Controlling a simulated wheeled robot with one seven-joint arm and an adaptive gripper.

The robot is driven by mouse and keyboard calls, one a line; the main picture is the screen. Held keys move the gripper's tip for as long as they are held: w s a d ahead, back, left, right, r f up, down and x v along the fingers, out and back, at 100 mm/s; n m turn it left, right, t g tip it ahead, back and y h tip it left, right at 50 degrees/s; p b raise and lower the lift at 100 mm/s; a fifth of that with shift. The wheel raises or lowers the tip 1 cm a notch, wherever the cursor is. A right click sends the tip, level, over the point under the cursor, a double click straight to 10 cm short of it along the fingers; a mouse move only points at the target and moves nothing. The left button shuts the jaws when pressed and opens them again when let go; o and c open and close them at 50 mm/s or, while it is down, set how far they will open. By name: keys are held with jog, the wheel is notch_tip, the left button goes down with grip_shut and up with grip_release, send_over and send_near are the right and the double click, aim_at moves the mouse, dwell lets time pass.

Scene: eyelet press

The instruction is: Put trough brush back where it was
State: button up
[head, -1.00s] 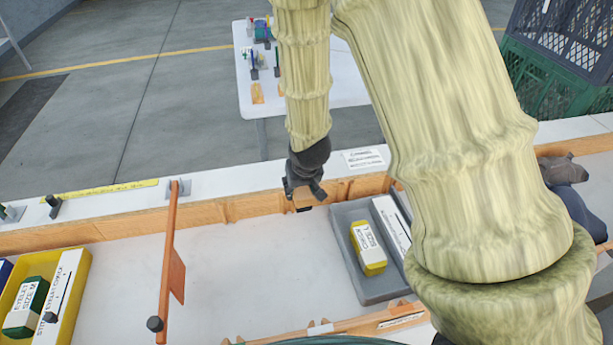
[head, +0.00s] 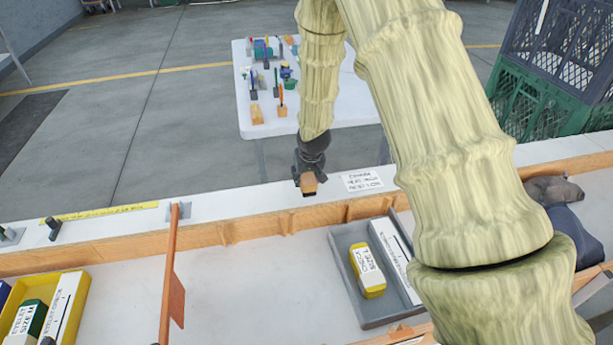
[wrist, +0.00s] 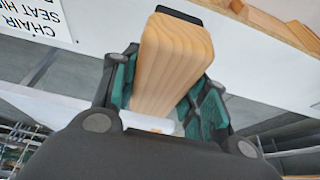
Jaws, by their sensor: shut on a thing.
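My gripper (head: 309,180) is shut on the trough brush (head: 308,185), a pale wooden block with a dark end. In the head view it is over the white ledge at the back of the bench, left of a white paper label. In the wrist view the wooden block of the brush (wrist: 172,60) sits between the two green-padded fingers, its dark end pointing away. Whether the brush touches the ledge cannot be told.
A grey tray (head: 342,262) with a yellow box (head: 368,272) stands on the bench at right. A yellow tray (head: 78,300) is at left, and an orange upright bar (head: 169,270) stands between. A white table (head: 246,113) with several small items is behind. A green crate (head: 525,105) is at back right.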

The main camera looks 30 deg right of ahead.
jog(key=shift+w+d+f, duration=0.1)
jog(key=shift+w+d, duration=0.2)
jog(key=shift+w, duration=0.2)
jog(key=shift+w+d+f, duration=0.1)
jog(key=shift+w+d, duration=0.15)
jog(key=shift+w, duration=0.2)
jog(key=shift+f+p, duration=1)
jog(key=shift+f, duration=0.65)
jog(key=shift+f, duration=0.1)
jog(key=o, duration=1.1)
jog(key=shift+r, duration=0.2)
jog(key=shift+b+v, duration=1.4)
jog(key=shift+v, duration=4.55)
jog(key=shift+s, duration=0.1)
